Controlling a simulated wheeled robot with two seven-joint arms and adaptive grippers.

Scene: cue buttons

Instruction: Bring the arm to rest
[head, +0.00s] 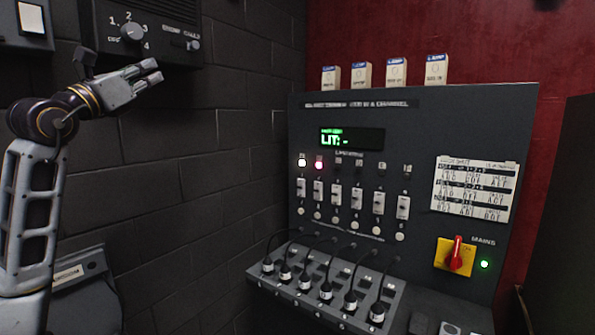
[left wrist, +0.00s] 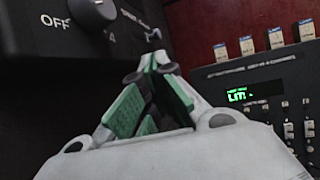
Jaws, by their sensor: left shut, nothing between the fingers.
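My left arm comes in from the left in the head view. Its left gripper (head: 152,71) is held up in the air in front of the dark block wall, its fingers pointing right. It lies just below and right of the wall box with the numbered knob (head: 132,32). In the left wrist view the fingers of the left gripper (left wrist: 155,65) come together at their tips, with nothing between them. The knob (left wrist: 92,12) is above and left of the fingers there. I cannot tell from these views whether the gripper touches the box. My right gripper is in neither view.
A dark control panel (head: 420,130) stands on the right with a green display (head: 351,139), several sliders and a red-and-yellow mains switch (head: 456,255). Corded plugs (head: 326,291) sit on its sloped front. Labelled blocks (head: 396,71) stand on top. The space between gripper and panel looks clear.

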